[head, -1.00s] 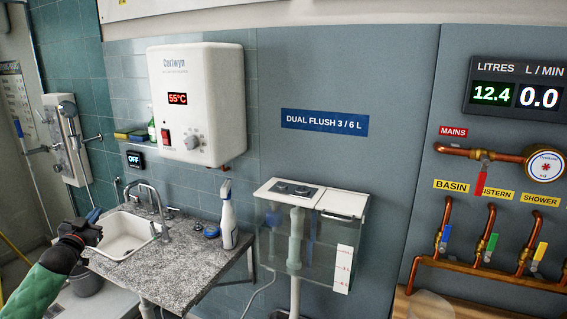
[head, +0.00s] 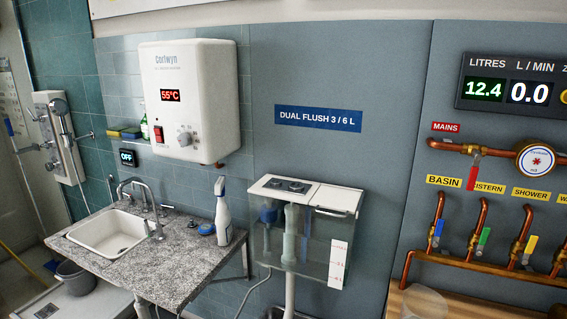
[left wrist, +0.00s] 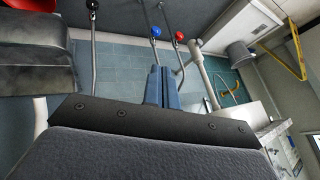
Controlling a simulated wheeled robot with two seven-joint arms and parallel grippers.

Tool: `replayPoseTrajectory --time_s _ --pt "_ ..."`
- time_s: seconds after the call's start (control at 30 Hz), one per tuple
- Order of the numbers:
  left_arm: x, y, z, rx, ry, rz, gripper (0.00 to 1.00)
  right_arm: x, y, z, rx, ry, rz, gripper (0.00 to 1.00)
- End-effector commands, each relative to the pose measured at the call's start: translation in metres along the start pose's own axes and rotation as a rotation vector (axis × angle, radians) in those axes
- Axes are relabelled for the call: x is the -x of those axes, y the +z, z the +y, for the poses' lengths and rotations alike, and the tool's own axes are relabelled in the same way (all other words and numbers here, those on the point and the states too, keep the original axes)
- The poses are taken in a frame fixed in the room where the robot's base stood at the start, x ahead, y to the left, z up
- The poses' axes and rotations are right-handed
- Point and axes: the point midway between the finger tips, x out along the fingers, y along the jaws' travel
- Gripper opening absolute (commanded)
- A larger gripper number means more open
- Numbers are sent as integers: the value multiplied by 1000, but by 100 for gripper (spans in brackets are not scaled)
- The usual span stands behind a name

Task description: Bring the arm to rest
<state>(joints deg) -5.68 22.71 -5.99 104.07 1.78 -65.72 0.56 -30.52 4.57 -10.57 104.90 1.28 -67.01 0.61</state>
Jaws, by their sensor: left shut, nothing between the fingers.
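My left gripper (left wrist: 162,72) shows in the left wrist view as two blue fingers lying side by side in front of a dark bracket. It is shut, with nothing between the fingers. The left arm and gripper are out of the head view. My right gripper is in neither view.
In the head view a stone counter (head: 168,268) with a sink (head: 108,232) and a spray bottle (head: 222,215) stands left, a clear cistern (head: 315,250) centre, and copper pipes (head: 490,266) right. In the wrist view, rods with black, blue (left wrist: 155,32) and red (left wrist: 180,37) knobs appear beyond the fingers.

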Motion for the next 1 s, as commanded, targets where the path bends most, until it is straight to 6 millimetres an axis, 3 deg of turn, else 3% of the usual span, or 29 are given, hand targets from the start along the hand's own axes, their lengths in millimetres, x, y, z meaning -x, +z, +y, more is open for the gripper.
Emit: replayPoseTrajectory --time_s 0.03,0.27,0.5,0.6,0.7,0.8,1.0 --pt "-2 21 29 3 33 -32 0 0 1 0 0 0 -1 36" --pt "4 104 146 22 163 -134 0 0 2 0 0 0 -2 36" --pt "32 194 259 58 295 -242 0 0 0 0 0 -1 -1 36" --pt "48 232 297 76 340 -291 0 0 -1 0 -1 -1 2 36" --pt "62 264 322 91 370 -333 0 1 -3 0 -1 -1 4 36" --pt "71 290 335 97 383 -365 0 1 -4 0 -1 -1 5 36" --pt "76 307 338 94 387 -385 0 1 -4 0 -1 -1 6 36"
